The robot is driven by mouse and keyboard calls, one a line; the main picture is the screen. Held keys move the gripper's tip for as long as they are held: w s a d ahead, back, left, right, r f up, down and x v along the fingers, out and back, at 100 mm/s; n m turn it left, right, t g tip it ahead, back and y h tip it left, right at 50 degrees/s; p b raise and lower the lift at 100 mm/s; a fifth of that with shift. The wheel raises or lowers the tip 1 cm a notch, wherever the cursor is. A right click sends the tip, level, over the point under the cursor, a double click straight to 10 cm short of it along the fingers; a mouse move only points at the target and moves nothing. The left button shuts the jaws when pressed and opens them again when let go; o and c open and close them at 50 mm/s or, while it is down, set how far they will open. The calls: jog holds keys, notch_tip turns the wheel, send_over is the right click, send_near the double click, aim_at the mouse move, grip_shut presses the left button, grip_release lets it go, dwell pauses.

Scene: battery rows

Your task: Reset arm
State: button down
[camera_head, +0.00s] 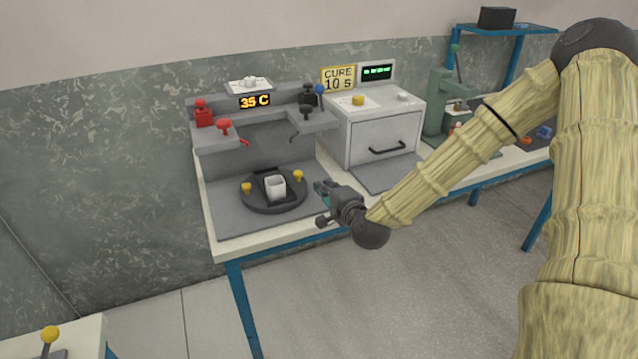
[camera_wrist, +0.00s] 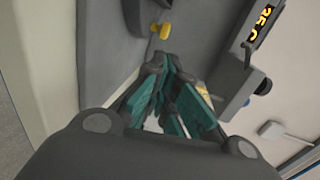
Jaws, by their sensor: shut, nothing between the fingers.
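My gripper (camera_head: 322,190) is at the front right of the grey station on the bench, just to the right of the round dark turntable. Its teal fingers are shut and empty, and they also show in the wrist view (camera_wrist: 170,100). My arm reaches in from the right, over the floor in front of the benches. A white square cup (camera_head: 275,187) stands in a dark holder on the turntable (camera_head: 262,206). It is apart from my gripper.
A white oven (camera_head: 385,128) with a shut door stands behind my gripper. A green press (camera_head: 440,100) is further right. Open floor (camera_head: 400,290) lies in front.

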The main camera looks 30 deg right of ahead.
jog(key=shift+s+d+r, duration=0.1)
jog(key=shift+s+r, duration=0.1)
jog(key=shift+s, duration=0.75)
jog(key=shift+s+r, duration=0.15)
jog(key=shift+s, duration=0.85)
jog(key=shift+s+d+r, duration=0.1)
jog(key=shift+s+r, duration=0.1)
jog(key=shift+s, duration=0.75)
